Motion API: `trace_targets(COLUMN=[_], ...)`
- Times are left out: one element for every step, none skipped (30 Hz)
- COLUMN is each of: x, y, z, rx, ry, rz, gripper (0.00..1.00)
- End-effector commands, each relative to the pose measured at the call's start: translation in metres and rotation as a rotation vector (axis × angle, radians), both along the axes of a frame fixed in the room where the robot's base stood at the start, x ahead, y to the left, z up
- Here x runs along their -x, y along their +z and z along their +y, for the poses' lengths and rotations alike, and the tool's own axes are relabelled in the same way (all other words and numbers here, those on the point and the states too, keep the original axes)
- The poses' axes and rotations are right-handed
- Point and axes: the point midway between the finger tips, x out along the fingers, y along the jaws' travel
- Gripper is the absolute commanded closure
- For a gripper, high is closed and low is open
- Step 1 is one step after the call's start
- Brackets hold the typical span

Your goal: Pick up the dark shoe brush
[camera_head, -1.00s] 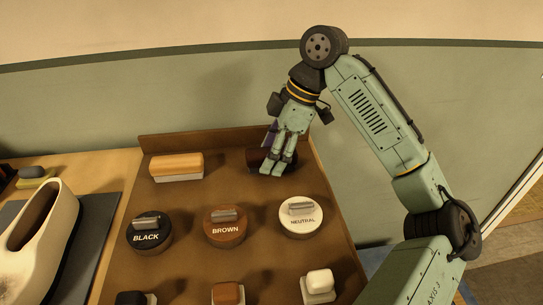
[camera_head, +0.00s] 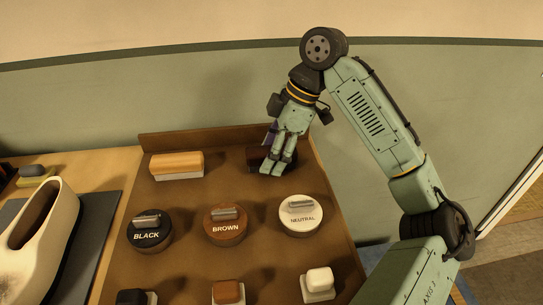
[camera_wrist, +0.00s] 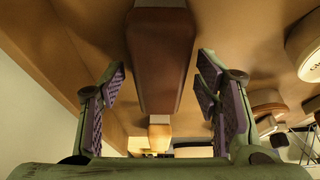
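The dark shoe brush (camera_head: 257,155) lies at the back right of the brown tray (camera_head: 180,227), partly hidden behind my gripper (camera_head: 277,170) in the head view. In the wrist view the dark brush (camera_wrist: 160,60) is a long dark red-brown block in the upper middle. A visible gap lies between the brush and each finger. I cannot tell how far down the fingers reach.
A light wooden brush (camera_head: 177,165) lies left on the tray. Tins marked black (camera_head: 150,229), brown (camera_head: 225,223) and neutral (camera_head: 300,215) stand in front of it. The tray's raised back edge (camera_head: 220,136) is close behind the brushes. A white shoe (camera_head: 45,240) stands at left.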

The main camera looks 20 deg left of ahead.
Motion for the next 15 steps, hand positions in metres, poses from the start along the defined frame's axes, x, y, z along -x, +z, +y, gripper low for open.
trace_targets(x=[0.0,0.0,0.0,0.0,0.0,0.0,0.0001,0.0001,0.0001,0.0001,0.0001,0.0001,0.0001,0.0001,0.0001], y=[0.0,0.0,0.0,0.0,0.0,0.0,0.0,0.0,0.0,0.0,0.0,0.0,0.0,0.0,0.0], z=[-0.0001,-0.0001,-0.0001,-0.0001,-0.0001,-0.0001,-0.0001,-0.0001,-0.0001,-0.0001,-0.0001,-0.0001,-0.0001,-0.0001,-0.0001], rx=[0.0,0.0,0.0,0.0,0.0,0.0,0.0,0.0,0.0,0.0,0.0,0.0,0.0,0.0,0.0], ry=[0.0,0.0,0.0,0.0,0.0,0.0,0.0,0.0,0.0,0.0,0.0,0.0,0.0,0.0,0.0], rz=[0.0,0.0,0.0,0.0,0.0,0.0,0.0,0.0,0.0,0.0,0.0,0.0,0.0,0.0,0.0], gripper=[0.48,0.5,0.52,0.54,0.56,0.59,0.61,0.63,0.66,0.68,0.7,0.72,0.74,0.76,0.79])
